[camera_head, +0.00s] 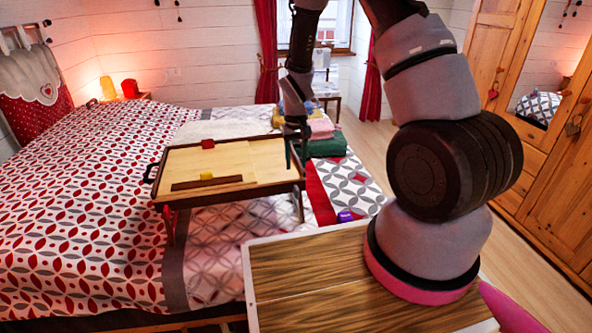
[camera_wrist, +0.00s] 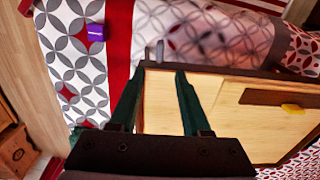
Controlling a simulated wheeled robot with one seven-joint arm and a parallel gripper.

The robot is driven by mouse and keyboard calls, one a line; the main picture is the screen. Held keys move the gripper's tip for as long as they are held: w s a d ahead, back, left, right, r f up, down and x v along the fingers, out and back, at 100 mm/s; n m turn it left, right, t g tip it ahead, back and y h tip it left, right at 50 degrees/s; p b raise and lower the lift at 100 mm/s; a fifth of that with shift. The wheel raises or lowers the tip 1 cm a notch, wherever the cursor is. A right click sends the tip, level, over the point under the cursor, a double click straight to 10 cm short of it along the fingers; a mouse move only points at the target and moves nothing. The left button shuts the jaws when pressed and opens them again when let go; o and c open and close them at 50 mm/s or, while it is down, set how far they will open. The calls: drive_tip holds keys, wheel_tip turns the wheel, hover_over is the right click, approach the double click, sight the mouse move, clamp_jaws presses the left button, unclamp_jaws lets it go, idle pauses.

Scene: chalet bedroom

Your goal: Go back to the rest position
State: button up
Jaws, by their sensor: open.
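My gripper (camera_head: 296,158) hangs at the right end of the wooden bed tray in the head view, fingers pointing down. In the wrist view my gripper (camera_wrist: 153,90) shows two dark green fingers spread apart with nothing between them. The tray (camera_head: 245,160) stands on the bed, and its edge and bare wood also show beyond the fingers in the wrist view (camera_wrist: 215,115). Whether the fingers touch the tray cannot be told.
On the tray are a red block (camera_head: 208,144), a dark brown strip (camera_head: 220,183) and a yellow block (camera_head: 206,176). A purple block (camera_head: 345,216) lies on the bed (camera_head: 110,240). Folded cloths (camera_head: 325,145) lie behind my gripper. A wooden wardrobe (camera_head: 560,175) stands right.

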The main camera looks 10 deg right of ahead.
drive_tip(key=shift+r, duration=0.15)
drive_tip(key=s+d+r+m+t+y, duration=0.1)
drive_tip(key=s+d+r+t, duration=0.1)
drive_tip(key=r, duration=1)
drive_tip(key=s+d+r+m+t, duration=0.1)
drive_tip(key=s+r, duration=0.1)
drive_tip(key=r, duration=0.9)
drive_tip(key=s+d+r+m+t+y, duration=0.1)
drive_tip(key=s+d+r+m+t, duration=0.1)
drive_tip(key=s+r, duration=1.4)
drive_tip(key=shift+s+d+r+t, duration=0.25)
drive_tip(key=shift+s+d+t, duration=0.2)
drive_tip(key=shift+s+t, duration=0.55)
